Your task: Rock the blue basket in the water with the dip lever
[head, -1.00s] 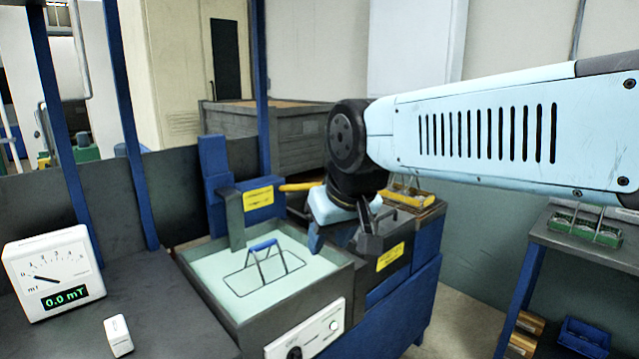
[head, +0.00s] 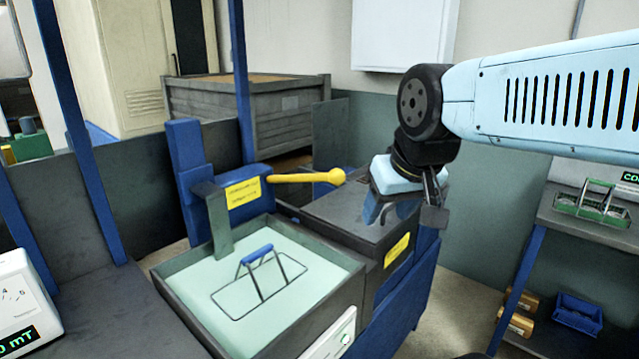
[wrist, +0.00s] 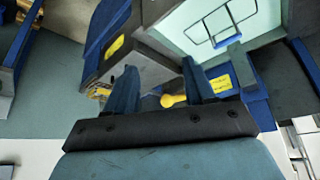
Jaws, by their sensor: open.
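The dip lever (head: 305,178) is a yellow bar with a ball end. It sticks out to the right from a blue post (head: 190,165) behind the tank. The blue basket (head: 258,284), a thin wire frame with a blue handle, sits in the pale water of the grey tank (head: 205,343). My gripper (head: 385,218) is open and empty, right of the lever's ball end and over the dark box beside the tank. In the wrist view the lever's yellow ball (wrist: 173,100) shows between the open fingers (wrist: 160,88), apparently beyond them.
A dark box (head: 345,215) with a yellow label stands right of the tank. A meter (head: 18,305) is at the left edge. A shelf (head: 575,228) with a green-framed basket is at right. A grey crate (head: 285,120) stands behind.

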